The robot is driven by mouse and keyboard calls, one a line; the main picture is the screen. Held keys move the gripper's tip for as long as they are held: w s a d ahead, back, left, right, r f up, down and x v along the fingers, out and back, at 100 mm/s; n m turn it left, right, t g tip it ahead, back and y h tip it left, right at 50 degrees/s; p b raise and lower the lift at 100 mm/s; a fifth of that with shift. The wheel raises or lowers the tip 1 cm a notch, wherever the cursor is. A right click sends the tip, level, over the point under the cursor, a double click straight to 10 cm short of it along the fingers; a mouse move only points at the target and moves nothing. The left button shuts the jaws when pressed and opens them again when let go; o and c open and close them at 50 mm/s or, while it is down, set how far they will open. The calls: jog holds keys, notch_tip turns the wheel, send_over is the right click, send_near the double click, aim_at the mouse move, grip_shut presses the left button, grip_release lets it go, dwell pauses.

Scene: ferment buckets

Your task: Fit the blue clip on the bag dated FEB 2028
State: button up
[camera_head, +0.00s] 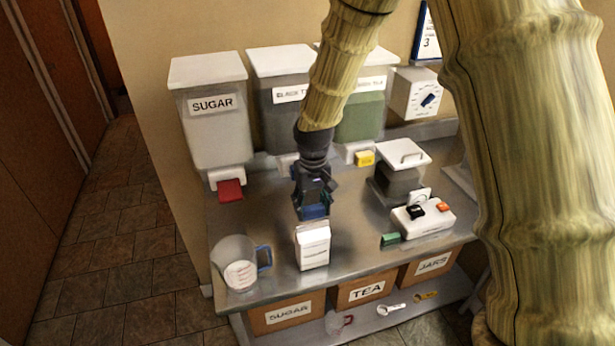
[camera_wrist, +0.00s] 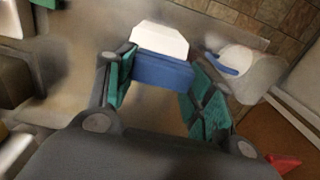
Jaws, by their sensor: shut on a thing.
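My gripper (camera_head: 314,208) points down over the counter with the blue clip (camera_head: 316,211) between its fingers. In the wrist view the blue clip (camera_wrist: 163,74) spans between the green-padded fingers of my gripper (camera_wrist: 160,88). A white bag (camera_head: 313,247) stands upright on the counter just below the clip. Its white top (camera_wrist: 160,38) shows beyond the clip in the wrist view. I cannot tell whether clip and bag touch. The print on the bag is too small to read, so its date cannot be confirmed.
A clear measuring jug (camera_head: 240,268) stands left of the bag. To the right are a green clip (camera_head: 390,239) and a white holder (camera_head: 432,226) with black and orange pieces. Dispensers, one labelled SUGAR (camera_head: 213,125), line the back. Counter space beside the bag is clear.

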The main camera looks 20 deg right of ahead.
aim_at(312, 224)
jog(key=shift+w+d+f+b, duration=0.1)
jog(key=shift+w+f+b, duration=0.15)
jog(key=shift+f+b, duration=0.35)
jog(key=shift+w+d+f+b, duration=0.1)
jog(key=shift+w+f+b, duration=0.15)
jog(key=shift+b, duration=0.6)
jog(key=shift+f, duration=0.85)
jog(key=shift+s+a, duration=0.1)
dwell(0.5)
jog(key=shift+f, duration=0.6)
dwell(0.9)
jog(key=shift+o, duration=0.3)
jog(key=shift+s+f, duration=0.3)
jog(key=shift+f, duration=0.2)
dwell(0.5)
jog(key=shift+f, duration=0.2)
jog(key=shift+c, duration=0.5)
jog(key=shift+o, duration=0.5)
jog(key=shift+s+f, duration=0.1)
jog(key=shift+f, duration=0.05)
jog(key=shift+o, duration=1)
jog(key=shift+f, duration=0.1)
